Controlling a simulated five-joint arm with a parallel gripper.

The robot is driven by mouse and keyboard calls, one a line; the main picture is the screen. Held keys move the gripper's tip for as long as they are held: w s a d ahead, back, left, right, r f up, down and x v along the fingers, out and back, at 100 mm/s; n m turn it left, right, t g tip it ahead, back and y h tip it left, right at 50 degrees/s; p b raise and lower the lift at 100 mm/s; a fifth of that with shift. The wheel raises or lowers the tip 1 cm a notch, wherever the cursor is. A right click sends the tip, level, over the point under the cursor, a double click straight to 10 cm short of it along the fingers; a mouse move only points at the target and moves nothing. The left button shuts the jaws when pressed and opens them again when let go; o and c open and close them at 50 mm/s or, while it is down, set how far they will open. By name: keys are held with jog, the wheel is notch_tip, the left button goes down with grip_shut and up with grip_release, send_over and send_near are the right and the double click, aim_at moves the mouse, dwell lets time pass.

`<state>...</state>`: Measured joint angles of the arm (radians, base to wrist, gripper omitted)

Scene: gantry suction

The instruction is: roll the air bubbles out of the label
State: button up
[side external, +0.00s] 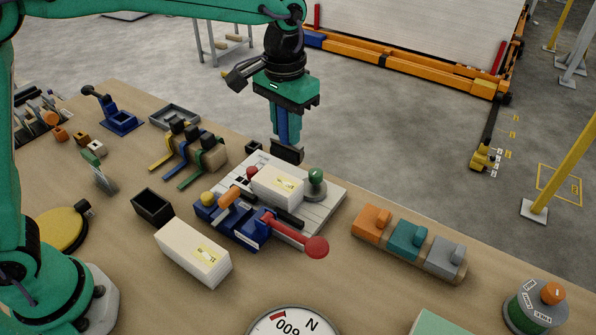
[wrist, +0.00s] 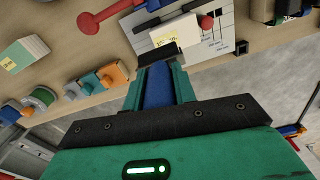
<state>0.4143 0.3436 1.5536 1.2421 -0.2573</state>
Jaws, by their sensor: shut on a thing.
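My gripper (side external: 287,122) is shut on the blue handle of a roller and points down; in the wrist view the handle (wrist: 158,88) sits between the two green fingers. The roller's dark head (side external: 287,153) hangs just behind a white box (side external: 268,186) and appears above the board; contact cannot be told. A yellow label (side external: 285,184) is on that box, and also shows in the wrist view (wrist: 166,40), partly cut off by the roller. Bubbles are too small to make out. The box lies by a blue clamp (side external: 237,229) with a red-knobbed lever (side external: 316,247).
A green-knobbed stamp (side external: 315,178) stands right of the box on the pale board (side external: 327,208). A second labelled white box (side external: 180,250), a black open bin (side external: 152,207) and a row of coloured blocks (side external: 408,240) are nearby. A dial (side external: 292,325) is at the front.

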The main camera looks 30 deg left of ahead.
aim_at(292, 153)
jog(key=shift+w+d, duration=0.35)
jog(key=shift+d, duration=0.05)
jog(key=shift+f, duration=0.15)
jog(key=shift+f, duration=3.15)
jog(key=shift+a+f, duration=0.35)
jog(key=shift+f, duration=0.4)
jog(key=shift+a, duration=1.6)
jog(key=shift+d, duration=1.95)
jog(key=shift+r, duration=4.05)
